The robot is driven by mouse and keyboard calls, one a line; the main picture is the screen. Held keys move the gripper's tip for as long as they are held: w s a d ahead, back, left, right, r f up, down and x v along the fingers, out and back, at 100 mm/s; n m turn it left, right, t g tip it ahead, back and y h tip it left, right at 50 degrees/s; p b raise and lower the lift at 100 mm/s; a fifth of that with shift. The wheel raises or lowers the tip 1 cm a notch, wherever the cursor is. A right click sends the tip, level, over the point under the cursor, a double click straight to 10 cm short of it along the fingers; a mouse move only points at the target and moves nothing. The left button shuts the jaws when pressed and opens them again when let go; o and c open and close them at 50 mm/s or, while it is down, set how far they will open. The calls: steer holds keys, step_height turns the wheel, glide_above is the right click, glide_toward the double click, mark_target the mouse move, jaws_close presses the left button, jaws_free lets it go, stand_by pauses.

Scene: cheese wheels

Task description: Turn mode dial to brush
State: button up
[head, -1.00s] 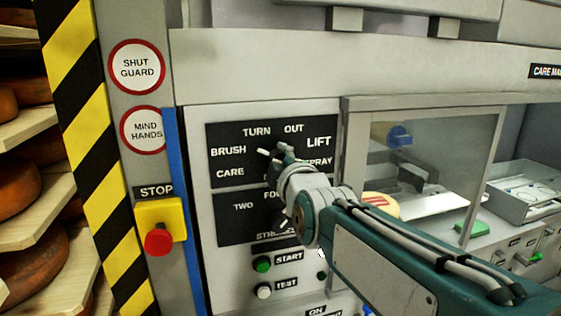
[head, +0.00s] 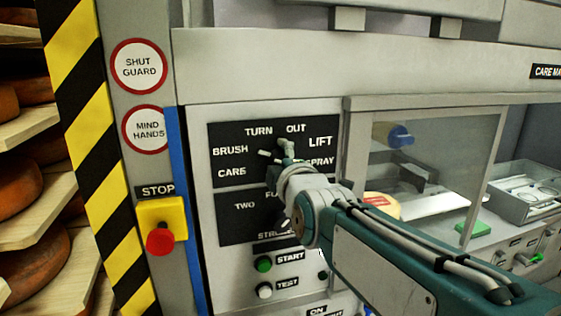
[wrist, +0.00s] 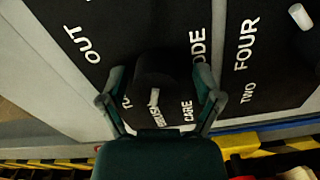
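The mode dial is a dark round knob (wrist: 155,72) on a black label panel (head: 225,127). Its white pointer mark (wrist: 154,97) faces the BRUSH label (wrist: 154,117) in the wrist view. In the head view the white mark (head: 264,153) points left, toward BRUSH (head: 230,151). My gripper (wrist: 157,82) has its two fingers apart, one on each side of the knob, with visible gaps. It also shows in the head view (head: 283,153), where it covers most of the dial and part of the lower labels.
A second dial with a white mark (wrist: 299,16) sits below, by TWO and FOUR. START (head: 264,264) and TEST (head: 265,290) buttons lie lower. A red stop button (head: 160,239) is at left. A clear guard (head: 430,150) stands right, with cheese shelves (head: 35,215) far left.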

steer(key=v, duration=1.2)
steer(key=shift+a, duration=0.1)
steer(key=s+d+f+m+g+h, duration=0.1)
steer(key=s+d+f+m+g, duration=0.2)
steer(key=f+m, duration=0.3)
steer(key=s+d+f+m+g+h, duration=0.2)
steer(key=s+d+f+m+g, duration=0.2)
steer(key=f, duration=0.5)
steer(key=s+d+f+m+g+h, duration=0.2)
steer(key=s+d+f+m+g, duration=0.2)
steer(key=s+f+m, duration=0.3)
steer(key=shift+d+f+m+g, duration=0.25)
steer(key=shift+f+m+g, duration=0.15)
steer(key=shift+m, duration=0.6)
